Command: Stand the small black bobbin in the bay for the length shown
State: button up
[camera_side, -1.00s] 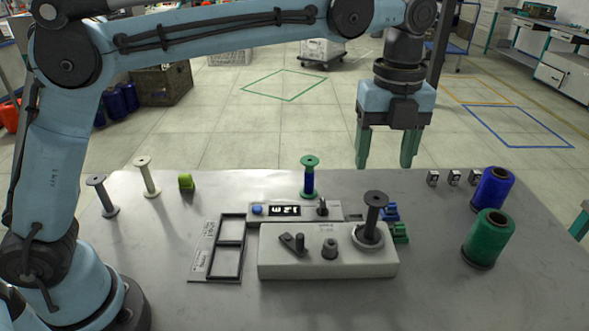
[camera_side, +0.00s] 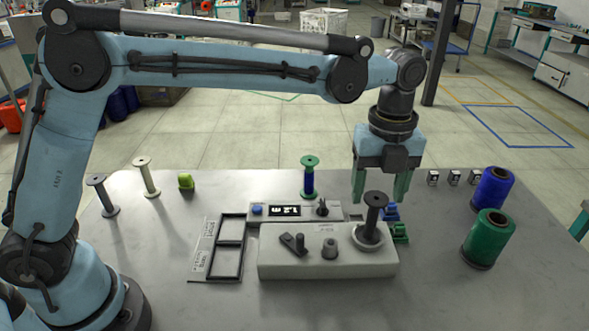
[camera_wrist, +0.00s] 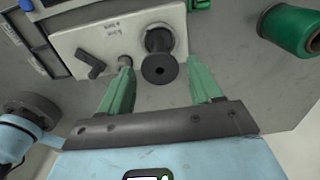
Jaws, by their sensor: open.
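A small black bobbin (camera_side: 375,213) stands upright on the spindle of the grey winder (camera_side: 300,266); it appears empty of thread. In the wrist view this bobbin (camera_wrist: 160,67) lies between and just beyond my fingertips. My gripper (camera_side: 379,199) is open and empty, pointing down behind the bobbin's top flange in the side view, and I see no contact. A black frame with two bays (camera_side: 243,247) lies left of the winder, both empty. A small display (camera_side: 285,211) on the unit behind the winder is lit, but its characters are too small to read surely.
A green-flanged bobbin with blue thread (camera_side: 309,179) stands behind the display. Blue (camera_side: 492,189) and green (camera_side: 487,238) spools stand at right.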

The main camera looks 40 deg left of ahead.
jog(key=shift+f, duration=0.45)
jog(key=shift+r, duration=0.1)
jog(key=c, duration=0.7)
jog(key=shift+r, duration=2.55)
jog(key=shift+a, duration=0.4)
jog(key=s+a+n, duration=0.3)
jog(key=s+a, duration=0.1)
jog(key=a, duration=0.8)
jog(key=s+a+f+n, duration=0.3)
jog(key=s+a, duration=0.7)
jog(key=a, duration=0.1)
jog(key=shift+a+f, duration=0.15)
jog(key=shift+f, duration=2.2)
